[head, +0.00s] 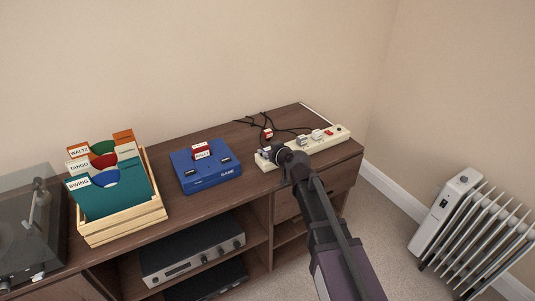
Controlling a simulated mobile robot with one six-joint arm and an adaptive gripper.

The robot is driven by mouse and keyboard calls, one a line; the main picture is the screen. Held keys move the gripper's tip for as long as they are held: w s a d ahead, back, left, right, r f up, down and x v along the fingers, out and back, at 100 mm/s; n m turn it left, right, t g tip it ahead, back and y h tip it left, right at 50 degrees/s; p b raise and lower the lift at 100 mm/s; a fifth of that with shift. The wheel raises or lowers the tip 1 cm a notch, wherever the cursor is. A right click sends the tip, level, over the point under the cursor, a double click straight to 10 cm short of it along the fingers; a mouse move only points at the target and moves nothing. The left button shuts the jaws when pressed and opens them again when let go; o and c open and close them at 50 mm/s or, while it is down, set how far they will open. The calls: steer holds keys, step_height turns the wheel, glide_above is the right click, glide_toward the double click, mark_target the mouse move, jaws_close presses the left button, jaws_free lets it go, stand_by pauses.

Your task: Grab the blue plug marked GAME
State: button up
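A cream power strip (341,136) lies along the right part of the wooden sideboard. Small pale plugs (316,134) sit on it, their labels too small to read. A plug with a red part (267,133) is just behind the strip, beside dark cables. I cannot make out a blue plug marked GAME; my arm covers part of the strip. A blue console (205,174) marked GAME, with a red-and-white cartridge on top, sits left of the strip. My gripper (272,154) is over the strip's left end; its fingers are too small and hidden to judge.
A wooden crate (124,228) of labelled record sleeves and a turntable (32,222) stand to the left. A silver amplifier (193,250) is on the shelf below. A white radiator (450,210) stands on the floor at right. The wall is close behind the sideboard.

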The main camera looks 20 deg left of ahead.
steer(key=c, duration=0.5)
steer(key=shift+o, duration=0.2)
steer(key=shift+r, duration=0.15)
step_height(320, 180, up, 3)
steer(key=p, duration=0.3)
steer(key=shift+r+p, duration=0.2)
steer(key=shift+p, duration=0.1)
steer(key=s+d, duration=0.2)
steer(key=d, duration=0.5)
steer(key=s+d+r+p, duration=0.1)
steer(key=s+d, duration=0.2)
steer(key=d, duration=0.5)
steer(key=shift+d+r, duration=0.15)
steer(key=shift+d, duration=0.05)
steer(key=shift+r+p, duration=0.15)
steer(key=shift+p, duration=0.2)
